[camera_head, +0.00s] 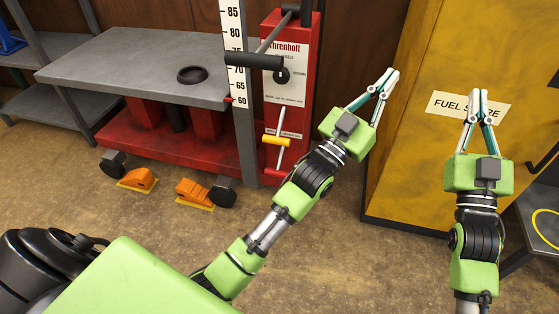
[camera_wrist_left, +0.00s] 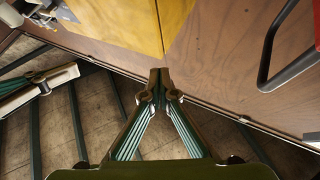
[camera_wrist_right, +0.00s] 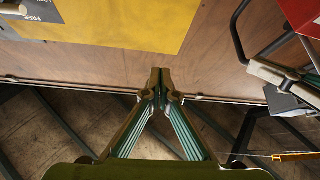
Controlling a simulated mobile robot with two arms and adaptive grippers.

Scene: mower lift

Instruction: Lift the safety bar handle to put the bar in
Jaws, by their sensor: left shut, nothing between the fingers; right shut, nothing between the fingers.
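A red lift column (camera_head: 319,20) with a white label panel stands left of my grippers in the head view. A lever with a yellow grip (camera_head: 276,141) sits low on the column, beside a small label. A longer lever with a black grip (camera_head: 255,61) sticks out higher up. I cannot read which is the safety bar handle. My left gripper (camera_head: 390,74) is shut and empty, right of the column and apart from both levers. My right gripper (camera_head: 478,92) is shut and empty before the yellow cabinet.
A grey lift table (camera_head: 130,60) with a black disc stands left of the column above a red base. Orange wheel chocks (camera_head: 195,192) lie on the floor. The yellow fuel cabinet (camera_head: 420,170) stands behind my grippers. A grey scale post (camera_head: 236,60) stands beside the column.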

